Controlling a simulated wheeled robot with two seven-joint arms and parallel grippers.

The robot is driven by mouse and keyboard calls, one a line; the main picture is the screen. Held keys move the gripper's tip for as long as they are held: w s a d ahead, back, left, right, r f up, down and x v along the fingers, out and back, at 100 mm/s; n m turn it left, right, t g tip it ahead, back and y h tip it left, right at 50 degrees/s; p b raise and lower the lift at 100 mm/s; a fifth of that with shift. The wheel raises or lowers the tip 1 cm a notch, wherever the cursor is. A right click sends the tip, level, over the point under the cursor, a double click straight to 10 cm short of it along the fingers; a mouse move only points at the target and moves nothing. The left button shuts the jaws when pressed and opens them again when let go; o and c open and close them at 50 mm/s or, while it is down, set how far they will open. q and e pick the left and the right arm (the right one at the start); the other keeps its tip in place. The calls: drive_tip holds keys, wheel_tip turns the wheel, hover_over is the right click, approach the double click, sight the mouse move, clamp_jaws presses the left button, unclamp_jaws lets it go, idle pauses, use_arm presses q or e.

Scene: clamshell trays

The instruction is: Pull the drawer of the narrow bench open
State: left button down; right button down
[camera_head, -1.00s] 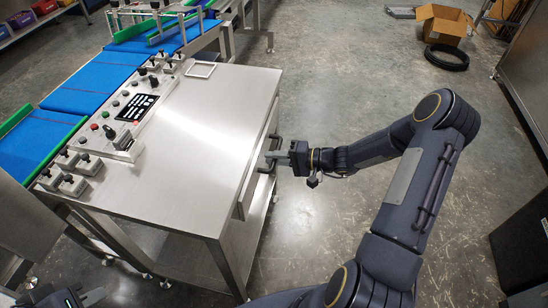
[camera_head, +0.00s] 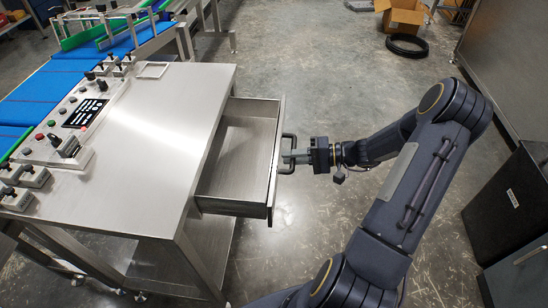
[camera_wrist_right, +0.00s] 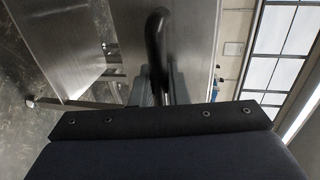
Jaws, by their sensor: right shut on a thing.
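The narrow bench (camera_head: 150,120) is a stainless steel table at the left of the head view. Its drawer (camera_head: 238,150) stands out from the right side of the bench, and its inside looks empty. A dark bar handle (camera_head: 287,155) is on the drawer's front. My right gripper (camera_head: 292,158) is shut on the handle, and the arm reaches in from the right. In the right wrist view the dark handle (camera_wrist_right: 156,50) runs between the fingers. My left gripper is not in view.
A control panel (camera_head: 75,115) with buttons and knobs is on the bench top, beside blue conveyor belts (camera_head: 50,90). A cardboard box (camera_head: 402,14) and a black ring (camera_head: 407,45) lie on the floor at the back. A dark cabinet (camera_head: 515,200) stands at the right. The floor between is clear.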

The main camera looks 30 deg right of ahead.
drive_tip(key=f+v, duration=0.1)
drive_tip(key=v, duration=0.5)
drive_tip(key=shift+s+d+b, duration=0.25)
drive_tip(key=shift+b, duration=0.1)
drive_tip(key=shift+f, duration=0.15)
drive_tip(key=c, duration=1.8)
unclamp_jaws()
drive_tip(key=shift+o, duration=0.2)
drive_tip(key=v, duration=0.7)
drive_tip(key=shift+s+d, duration=0.2)
drive_tip(key=shift+d, duration=0.15)
